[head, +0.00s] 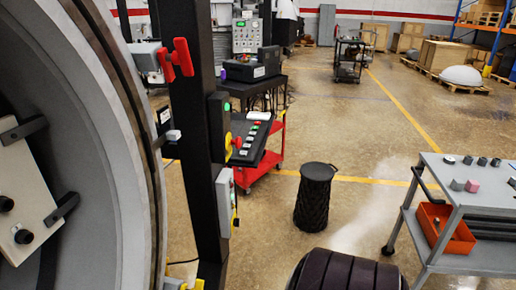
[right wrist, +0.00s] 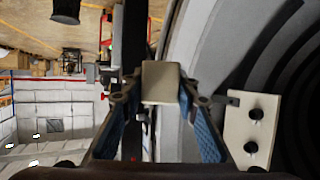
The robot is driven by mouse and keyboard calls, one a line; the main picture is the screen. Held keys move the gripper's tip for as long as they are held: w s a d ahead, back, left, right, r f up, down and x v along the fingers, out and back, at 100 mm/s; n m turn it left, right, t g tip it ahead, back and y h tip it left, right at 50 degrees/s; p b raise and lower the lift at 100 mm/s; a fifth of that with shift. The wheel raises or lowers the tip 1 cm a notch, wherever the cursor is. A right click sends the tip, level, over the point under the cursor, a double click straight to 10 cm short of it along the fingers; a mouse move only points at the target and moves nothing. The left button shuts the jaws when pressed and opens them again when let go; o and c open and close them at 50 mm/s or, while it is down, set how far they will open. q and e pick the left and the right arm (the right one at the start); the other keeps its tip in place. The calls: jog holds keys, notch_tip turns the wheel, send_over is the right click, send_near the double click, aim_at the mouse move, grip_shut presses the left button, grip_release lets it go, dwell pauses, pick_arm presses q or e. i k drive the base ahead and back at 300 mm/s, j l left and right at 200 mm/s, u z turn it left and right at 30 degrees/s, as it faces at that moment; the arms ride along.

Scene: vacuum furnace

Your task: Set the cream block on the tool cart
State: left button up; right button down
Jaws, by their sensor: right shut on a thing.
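The cream block (right wrist: 161,82) is held between the two fingertips of my right gripper (right wrist: 158,98) in the right wrist view. The fingers are closed on its sides, and it is up in the air in front of the furnace. A grey cart (head: 455,166), seemingly the tool cart, stands at the right edge of the head view. Several small dark, grey and pink blocks (head: 472,186) lie on its top. Its right side is cut off. Neither gripper shows in the head view.
The round furnace body (head: 100,120) and a black post (head: 190,130) fill the left. A black bin (head: 316,195) stands on the floor. An orange tray (head: 445,232) sits on the cart's lower shelf. A red cart (head: 262,165) stands behind. Floor between bin and grey cart is clear.

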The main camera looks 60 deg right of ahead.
aim_at(486, 191)
jog(key=z, duration=0.45)
jog(key=l+z, duration=0.15)
jog(key=z, duration=0.25)
jog(key=l+z, duration=0.1)
jog(key=z, duration=0.35)
jog(key=l+z, duration=0.15)
jog(key=z, duration=0.25)
jog(key=i+l+z, duration=0.1)
jog(key=l+z, duration=0.15)
jog(key=l, duration=0.2)
jog(key=i+l+z, duration=0.1)
jog(key=l+z, duration=0.2)
jog(key=l, duration=0.15)
jog(key=i+l+z, duration=0.25)
jog(key=l, duration=0.15)
jog(key=i+l+z, duration=0.1)
jog(key=l+z, duration=0.2)
jog(key=i+l+z, duration=0.25)
jog(key=l, duration=0.2)
jog(key=i+l, duration=0.5)
